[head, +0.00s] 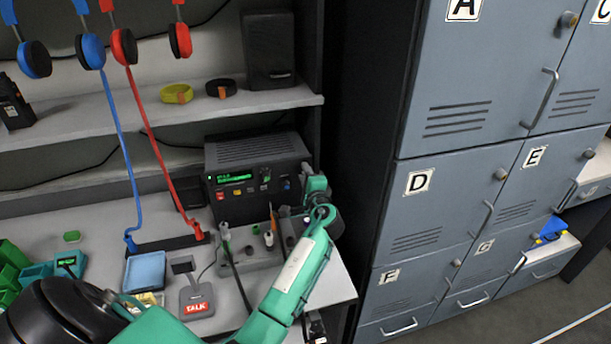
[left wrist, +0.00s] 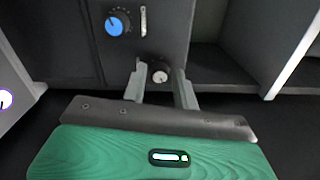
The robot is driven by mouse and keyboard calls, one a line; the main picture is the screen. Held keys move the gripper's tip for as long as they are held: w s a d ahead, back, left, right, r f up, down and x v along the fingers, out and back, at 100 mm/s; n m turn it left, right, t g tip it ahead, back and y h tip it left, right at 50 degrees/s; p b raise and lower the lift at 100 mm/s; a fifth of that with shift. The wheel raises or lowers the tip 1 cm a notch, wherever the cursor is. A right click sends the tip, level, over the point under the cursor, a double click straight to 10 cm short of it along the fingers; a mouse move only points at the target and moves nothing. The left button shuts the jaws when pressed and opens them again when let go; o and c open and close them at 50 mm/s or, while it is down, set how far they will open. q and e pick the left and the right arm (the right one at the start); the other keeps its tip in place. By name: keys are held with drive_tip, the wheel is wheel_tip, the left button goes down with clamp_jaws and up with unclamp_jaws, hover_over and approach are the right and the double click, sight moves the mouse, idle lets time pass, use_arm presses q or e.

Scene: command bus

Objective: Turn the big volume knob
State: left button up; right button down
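The black radio (head: 258,165) stands on the desk with a green-lit display and several small controls. A blue knob (head: 286,185) shows at its right end; in the left wrist view a blue knob (left wrist: 117,24) with dial marks sits at the upper left of the panel. A dark knob with a pale face (left wrist: 160,73) is lower on that panel. I cannot tell which is the big volume knob. My left gripper (left wrist: 159,68) is open, its fingers either side of the pale-faced knob with small gaps. In the head view my left gripper (head: 312,190) is at the radio's right end. My right gripper is not in view.
A grey control box (head: 250,248) with small switches stands in front of the radio, beneath my left arm. A TALK pedestal (head: 195,297) and a blue box (head: 145,271) are at left. Blue-grey lockers (head: 440,190) stand to the right. A shelf (head: 130,116) runs above the desk.

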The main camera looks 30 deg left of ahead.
use_arm(q)
drive_tip(key=shift+o, duration=0.9)
drive_tip(key=b+v, duration=0.3)
drive_tip(key=v, duration=1)
drive_tip(key=shift+s+d, duration=0.25)
drive_tip(key=shift+d, duration=0.1)
